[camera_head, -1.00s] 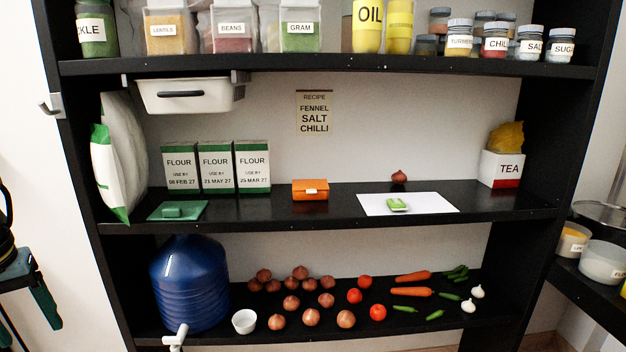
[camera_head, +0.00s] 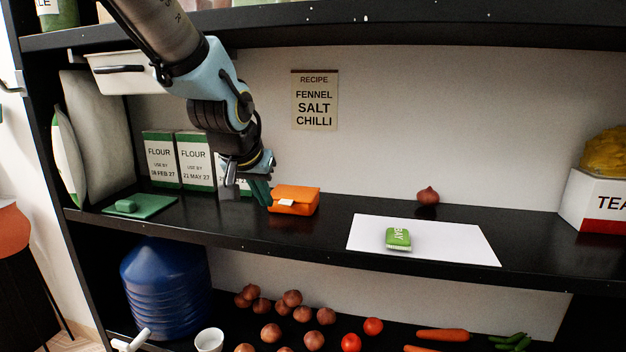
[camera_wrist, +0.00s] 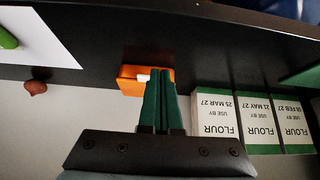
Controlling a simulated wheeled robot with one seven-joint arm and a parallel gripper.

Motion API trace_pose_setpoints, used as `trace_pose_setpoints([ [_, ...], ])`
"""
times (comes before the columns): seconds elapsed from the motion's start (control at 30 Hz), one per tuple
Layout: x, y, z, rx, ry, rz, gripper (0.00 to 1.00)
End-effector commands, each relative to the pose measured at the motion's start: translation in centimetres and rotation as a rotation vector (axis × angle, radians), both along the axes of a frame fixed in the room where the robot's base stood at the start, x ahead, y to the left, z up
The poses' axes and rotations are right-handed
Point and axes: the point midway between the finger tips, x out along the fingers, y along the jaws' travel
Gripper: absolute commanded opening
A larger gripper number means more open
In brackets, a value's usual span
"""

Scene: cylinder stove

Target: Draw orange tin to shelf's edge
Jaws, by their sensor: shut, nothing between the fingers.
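The orange tin (camera_head: 296,200) is a small box with a pale label on its front. My gripper (camera_head: 264,203) reaches down from the upper left and is beside the tin's left end in the head view. In the wrist view, my gripper's green fingers (camera_wrist: 161,75) are together and empty, overlapping part of the tin (camera_wrist: 132,85). I cannot tell whether they touch it.
Flour boxes (camera_head: 195,160) stand left of the tin, partly behind my arm. A white sheet (camera_head: 460,240) with a green packet (camera_head: 398,239) lies to the right, and an onion (camera_head: 428,196) sits behind it. The upper shelf (camera_head: 400,26) overhangs. Bare shelf lies in front of the tin.

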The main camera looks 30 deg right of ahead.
Motion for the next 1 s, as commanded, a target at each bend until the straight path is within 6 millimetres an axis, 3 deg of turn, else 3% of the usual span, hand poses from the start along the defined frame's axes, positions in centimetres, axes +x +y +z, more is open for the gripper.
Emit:
trace_pose_setpoints([
  [0.27, 1.4, -1.9, 0.3, -0.005, -0.005, -0.010, 0.00],
  [0.8, 9.0, -8.7, 0.3, -0.003, -0.004, -0.009, 0.00],
  [1.0, 8.8, -8.5, -1.4, -0.006, -0.006, -0.008, 0.00],
])
